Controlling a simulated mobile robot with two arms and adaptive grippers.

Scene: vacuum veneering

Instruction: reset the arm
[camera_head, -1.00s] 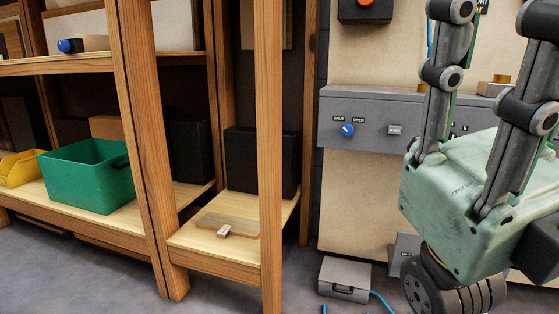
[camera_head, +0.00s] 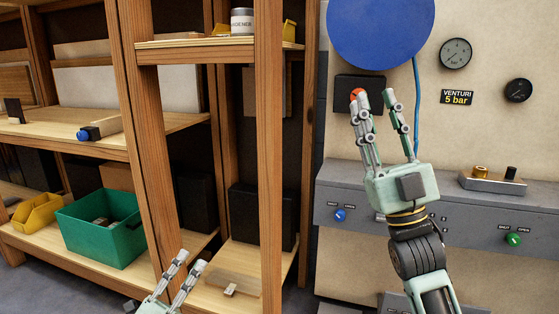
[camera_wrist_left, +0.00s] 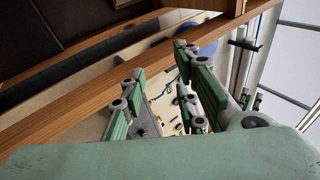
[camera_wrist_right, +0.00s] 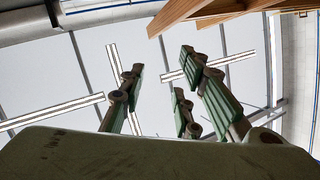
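My right gripper (camera_head: 378,105) points upward in front of the grey control panel in the head view. Its fingers are apart with nothing between them, and they overlap the black box with the red button (camera_head: 357,96) from this angle. In the right wrist view its open fingers (camera_wrist_right: 155,90) stand against the ceiling. My left gripper (camera_head: 186,266) shows at the bottom of the head view, in front of the wooden shelf, fingers apart and empty. The left wrist view shows its fingers (camera_wrist_left: 160,90) spread, with shelf timber and the wall beyond.
The wooden shelf unit (camera_head: 268,160) holds a green bin (camera_head: 90,240), a yellow bin (camera_head: 37,213) and a tin (camera_head: 242,21). The grey panel (camera_head: 350,190) carries blue and green knobs (camera_head: 513,239). A blue disc (camera_head: 380,30) and gauges (camera_head: 455,53) are on the wall.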

